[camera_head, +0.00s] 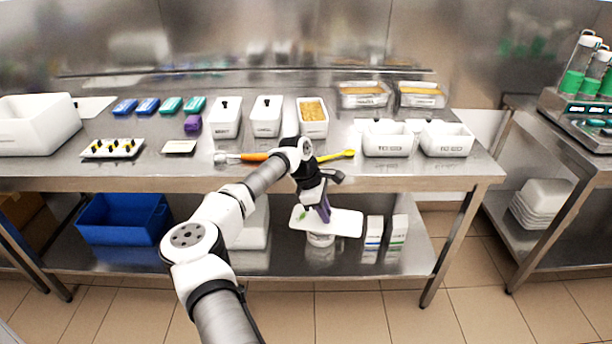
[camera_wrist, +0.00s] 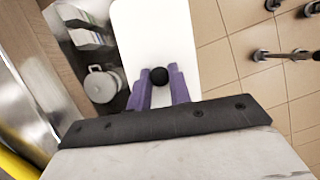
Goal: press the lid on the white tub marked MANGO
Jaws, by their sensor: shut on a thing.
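My gripper (camera_head: 322,208) has purple fingers and is shut on the black knob (camera_wrist: 159,76) of a flat white lid (camera_head: 345,222). It holds the lid in front of the table, below the worktop's height; the lid also fills the upper middle of the wrist view (camera_wrist: 152,28). A white tub (camera_head: 312,128) with orange-yellow contents stands uncovered on the worktop, beyond my arm. Its marking is too small to read, so I cannot confirm MANGO. Two similar white tubs, one left (camera_head: 226,122) and one beside it (camera_head: 266,121), have white lids with black knobs.
The worktop edge (camera_head: 120,184) lies between lid and tub. An orange-handled tool (camera_head: 254,156) and a yellow spoon (camera_head: 338,155) lie near that edge. White containers (camera_head: 388,142) stand to the right. A lidded round pot (camera_wrist: 102,84) and small boxes (camera_head: 374,232) stand on the lower shelf.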

